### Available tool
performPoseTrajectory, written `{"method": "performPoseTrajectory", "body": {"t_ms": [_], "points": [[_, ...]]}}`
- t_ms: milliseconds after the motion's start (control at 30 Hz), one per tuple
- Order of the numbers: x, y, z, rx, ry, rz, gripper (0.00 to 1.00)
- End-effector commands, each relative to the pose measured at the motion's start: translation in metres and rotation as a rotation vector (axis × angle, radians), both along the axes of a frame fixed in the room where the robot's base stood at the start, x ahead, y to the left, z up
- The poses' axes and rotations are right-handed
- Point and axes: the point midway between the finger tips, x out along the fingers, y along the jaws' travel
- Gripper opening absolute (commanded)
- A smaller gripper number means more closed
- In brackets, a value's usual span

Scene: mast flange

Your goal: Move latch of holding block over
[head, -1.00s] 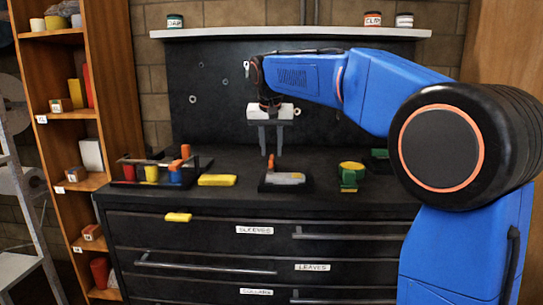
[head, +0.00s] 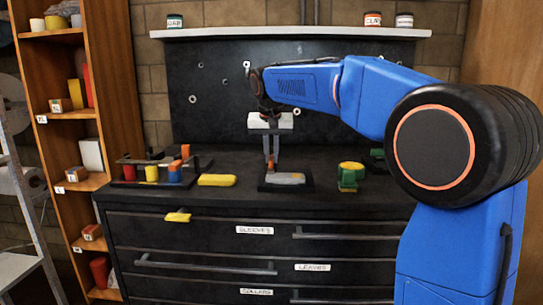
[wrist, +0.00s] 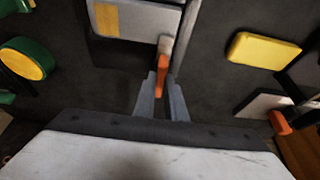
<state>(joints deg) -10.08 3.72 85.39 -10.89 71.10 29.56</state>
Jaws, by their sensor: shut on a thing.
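The holding block (head: 302,187) is a dark tray-like fixture on the black bench top, with a grey piece (head: 288,178) lying in it. In the wrist view the grey piece (wrist: 140,20) carries a yellow-orange patch. The orange latch (wrist: 162,70) stands at the block's edge, beside the end of the grey piece. My gripper (wrist: 164,92) has one grey finger on each side of the latch and is shut on it. In the head view my gripper (head: 271,156) points straight down at the block's left part, and its fingers largely hide the latch.
A yellow block (head: 217,180) lies left of the holding block. Further left is a rack (head: 125,172) with coloured pieces, including another orange latch. A green and yellow item (head: 350,175) stands to the right. Drawers (head: 200,225) are below the bench top.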

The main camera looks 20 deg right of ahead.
Motion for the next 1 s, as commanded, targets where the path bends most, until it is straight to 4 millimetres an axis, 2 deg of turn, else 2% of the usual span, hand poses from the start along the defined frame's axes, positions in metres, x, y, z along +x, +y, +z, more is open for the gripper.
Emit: {"method": "performPoseTrajectory", "body": {"t_ms": [367, 1000], "points": [[-0.0006, -0.0023, 0.0006, 0.001, -0.001, 0.147, 0.0], [0.0009, -0.0066, 0.0003, 0.002, -0.001, 0.738, 0.0]]}}
